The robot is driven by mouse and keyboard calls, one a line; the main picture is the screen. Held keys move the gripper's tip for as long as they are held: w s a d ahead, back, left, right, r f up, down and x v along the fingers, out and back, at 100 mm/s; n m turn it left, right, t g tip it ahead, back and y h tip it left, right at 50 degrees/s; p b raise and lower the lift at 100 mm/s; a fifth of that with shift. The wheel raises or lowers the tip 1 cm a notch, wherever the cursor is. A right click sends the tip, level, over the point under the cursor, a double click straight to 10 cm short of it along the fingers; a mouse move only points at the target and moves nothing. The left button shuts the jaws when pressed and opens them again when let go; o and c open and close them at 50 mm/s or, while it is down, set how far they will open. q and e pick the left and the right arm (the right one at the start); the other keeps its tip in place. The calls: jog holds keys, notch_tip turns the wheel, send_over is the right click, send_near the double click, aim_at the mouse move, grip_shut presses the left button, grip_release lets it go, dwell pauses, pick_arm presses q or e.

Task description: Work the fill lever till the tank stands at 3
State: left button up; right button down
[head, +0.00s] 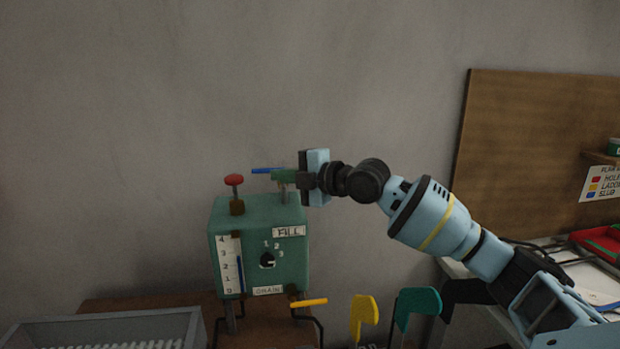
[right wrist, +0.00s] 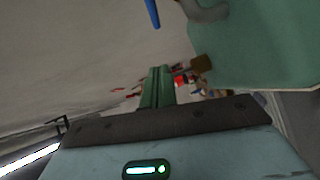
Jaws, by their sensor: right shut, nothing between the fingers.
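The tank unit is a green box (head: 255,215) at the lower middle of the head view. A blue lever handle (head: 265,170) sticks out over the box top, near a small label that seems to read FILL (head: 289,231). My right gripper (head: 277,178) is shut and empty, its fingers beside the blue handle. In the right wrist view the green fingers (right wrist: 156,88) are together and the blue handle (right wrist: 152,12) is apart from them. My left gripper is out of view.
A red knob (head: 233,180) stands on the box's top left. A dial (head: 267,260) is on its front and a yellow handle (head: 309,302) at its lower right. A grey bin (head: 110,325) is at lower left. Yellow (head: 363,315) and teal (head: 416,303) shapes stand right.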

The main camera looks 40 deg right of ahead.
jog(key=shift+s+d+f, duration=0.25)
jog(key=shift+s+f, duration=0.05)
jog(key=shift+s, duration=0.1)
jog(key=v, duration=0.3)
jog(key=shift+s+a+r+b, duration=0.1)
jog(key=shift+s+b, duration=0.05)
jog(key=shift+b, duration=0.2)
jog(key=shift+s+r, duration=0.15)
jog(key=shift+s, duration=0.45)
jog(key=shift+s+r, duration=0.1)
jog(key=shift+s, duration=0.05)
jog(key=shift+s, duration=0.15)
